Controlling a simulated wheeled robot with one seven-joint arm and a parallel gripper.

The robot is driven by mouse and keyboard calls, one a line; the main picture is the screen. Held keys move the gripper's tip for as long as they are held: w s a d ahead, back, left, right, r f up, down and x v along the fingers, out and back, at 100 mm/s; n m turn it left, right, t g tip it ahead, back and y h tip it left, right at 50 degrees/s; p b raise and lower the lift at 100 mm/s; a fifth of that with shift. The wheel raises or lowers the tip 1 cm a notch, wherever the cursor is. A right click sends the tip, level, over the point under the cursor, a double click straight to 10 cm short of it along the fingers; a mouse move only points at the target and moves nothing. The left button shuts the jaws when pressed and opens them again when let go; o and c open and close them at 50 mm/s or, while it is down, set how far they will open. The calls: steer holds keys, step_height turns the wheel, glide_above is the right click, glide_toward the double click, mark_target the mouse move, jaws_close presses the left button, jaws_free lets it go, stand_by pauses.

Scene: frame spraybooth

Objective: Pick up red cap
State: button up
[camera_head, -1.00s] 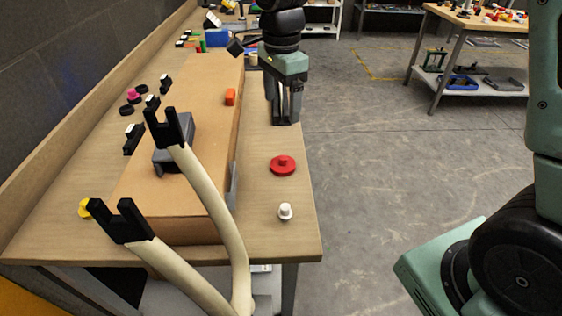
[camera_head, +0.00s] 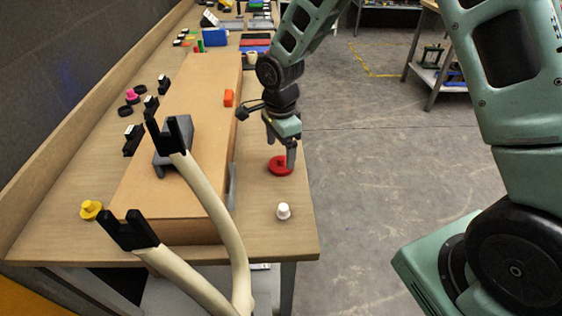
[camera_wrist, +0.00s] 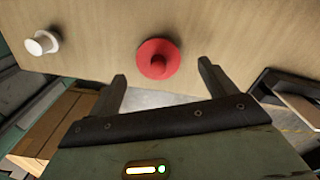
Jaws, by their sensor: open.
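The red cap (camera_head: 279,166) is a flat round disc with a small knob, lying on the wooden table near its right edge. In the wrist view the red cap (camera_wrist: 158,59) shows whole, beyond and between the two fingertips. My gripper (camera_wrist: 161,70) is open there, with nothing between its fingers, and does not visibly touch the cap.
A white cap (camera_head: 283,211) stands nearer on the table and also shows in the wrist view (camera_wrist: 42,43). A cream forked frame (camera_head: 215,200) rises in front.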

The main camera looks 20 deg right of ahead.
mark_target(281, 158)
step_height(281, 158, down, 4)
steer(key=shift+s+f+p, duration=0.1)
steer(key=shift+p, duration=0.25)
steer(key=c, duration=1)
